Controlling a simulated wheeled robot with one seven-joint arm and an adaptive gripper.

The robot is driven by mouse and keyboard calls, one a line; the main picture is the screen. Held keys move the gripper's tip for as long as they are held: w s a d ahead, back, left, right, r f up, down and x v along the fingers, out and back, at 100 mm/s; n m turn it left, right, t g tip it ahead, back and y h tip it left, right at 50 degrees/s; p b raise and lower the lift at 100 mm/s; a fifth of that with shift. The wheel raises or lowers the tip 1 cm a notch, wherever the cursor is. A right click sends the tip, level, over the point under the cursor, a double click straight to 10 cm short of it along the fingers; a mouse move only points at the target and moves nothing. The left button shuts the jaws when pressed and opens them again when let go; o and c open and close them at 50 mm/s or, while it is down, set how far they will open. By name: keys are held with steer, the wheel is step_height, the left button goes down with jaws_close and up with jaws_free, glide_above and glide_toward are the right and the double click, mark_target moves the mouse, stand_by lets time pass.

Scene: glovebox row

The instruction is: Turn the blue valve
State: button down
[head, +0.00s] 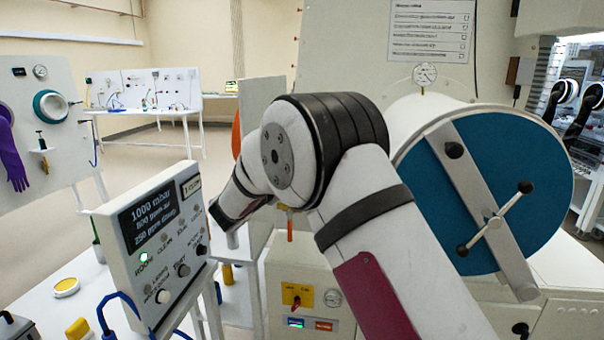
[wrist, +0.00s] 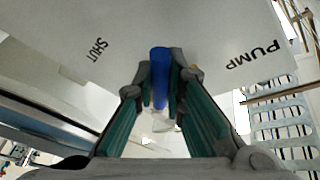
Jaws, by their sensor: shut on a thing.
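The blue valve (wrist: 160,64) shows in the wrist view as a blue handle on a pale panel (wrist: 200,28). The word SHUT is on the panel to the left of the handle and the word PUMP to the right. My gripper (wrist: 161,92) has its two fingers closed on either side of the blue handle, touching it. The handle points straight down the picture between the two words. In the head view my arm hides the gripper and the blue valve.
In the head view a large blue round door (head: 420,190) with a crossbar handle is right of my arm. A control box (head: 160,250) stands at left. A red knob (head: 296,300) is on a lower panel. Open floor lies behind, at left.

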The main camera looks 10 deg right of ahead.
steer(key=shift+w+a+r+m+g+y+b, duration=0.15)
steer(key=shift+a+r+m+g+y, duration=0.2)
steer(key=shift+m, duration=0.55)
steer(key=shift+w+a+r+m+g+y+b, duration=0.15)
steer(key=shift+r+m+g, duration=0.25)
steer(key=shift+m, duration=0.5)
steer(key=shift+s, duration=0.1)
steer(key=c, duration=1.6)
jaws_free()
steer(key=shift+c, duration=0.2)
steer(key=shift+r, duration=0.1)
steer(key=v, duration=1.2)
